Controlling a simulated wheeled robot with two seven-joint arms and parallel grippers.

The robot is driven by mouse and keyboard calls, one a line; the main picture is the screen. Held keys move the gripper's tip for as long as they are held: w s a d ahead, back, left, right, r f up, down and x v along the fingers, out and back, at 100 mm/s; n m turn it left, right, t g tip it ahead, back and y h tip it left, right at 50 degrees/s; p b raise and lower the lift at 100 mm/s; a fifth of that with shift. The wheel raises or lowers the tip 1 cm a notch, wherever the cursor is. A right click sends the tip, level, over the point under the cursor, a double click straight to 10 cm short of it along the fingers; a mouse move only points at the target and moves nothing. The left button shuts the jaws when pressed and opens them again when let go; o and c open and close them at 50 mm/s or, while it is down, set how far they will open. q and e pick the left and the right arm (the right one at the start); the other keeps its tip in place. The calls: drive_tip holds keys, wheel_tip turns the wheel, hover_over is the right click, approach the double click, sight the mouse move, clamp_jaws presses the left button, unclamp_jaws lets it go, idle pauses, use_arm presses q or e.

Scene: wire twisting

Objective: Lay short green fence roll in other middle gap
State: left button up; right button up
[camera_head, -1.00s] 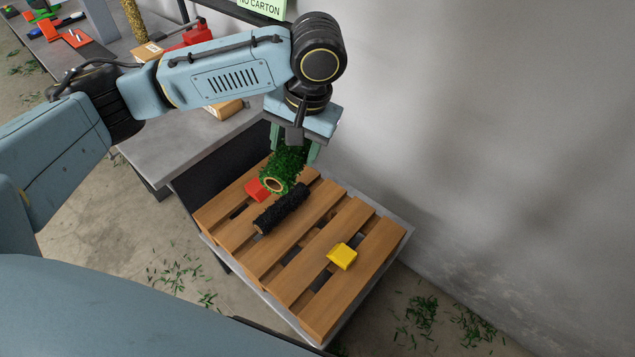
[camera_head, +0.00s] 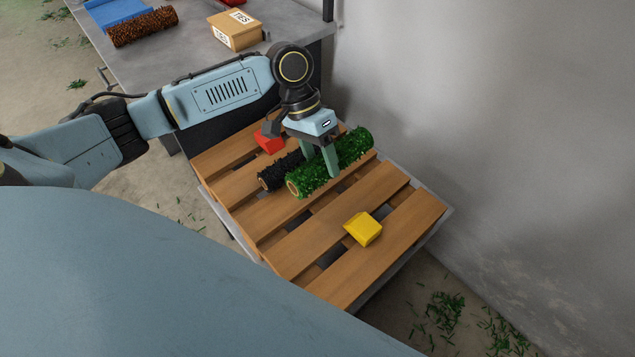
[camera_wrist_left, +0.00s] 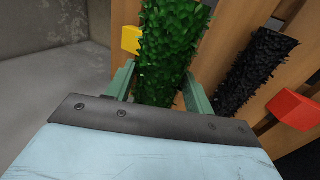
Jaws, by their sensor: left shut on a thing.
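A green fence roll (camera_head: 341,155) is held in my left gripper (camera_head: 322,165), whose fingers are shut around its middle. It also shows in the left wrist view (camera_wrist_left: 172,50) between the fingers. The roll lies roughly along the slats over the wooden pallet (camera_head: 292,245); I cannot tell whether it touches the wood. A black roll (camera_head: 279,174) lies in a gap just left of it, partly hidden by my gripper. A red block (camera_head: 268,143) sits at the pallet's upper left, and a yellow block (camera_head: 363,229) sits on the right part. My right gripper is not in view.
A grey wall stands close on the pallet's right. Behind the pallet is a grey table with a brown roll (camera_head: 143,27), a blue mat (camera_head: 112,11) and a cardboard box (camera_head: 235,31). The pallet's front slats are clear apart from the yellow block.

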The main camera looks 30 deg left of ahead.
use_arm(q)
drive_tip(key=f, duration=0.1)
drive_tip(key=f+b, duration=0.1)
drive_tip(key=f, duration=0.1)
drive_tip(key=shift+w+a+h, duration=0.1)
drive_tip(key=shift+a+h, duration=0.15)
drive_tip(key=shift+h, duration=0.05)
drive_tip(key=shift+a+f, duration=0.1)
drive_tip(key=shift+f, duration=0.05)
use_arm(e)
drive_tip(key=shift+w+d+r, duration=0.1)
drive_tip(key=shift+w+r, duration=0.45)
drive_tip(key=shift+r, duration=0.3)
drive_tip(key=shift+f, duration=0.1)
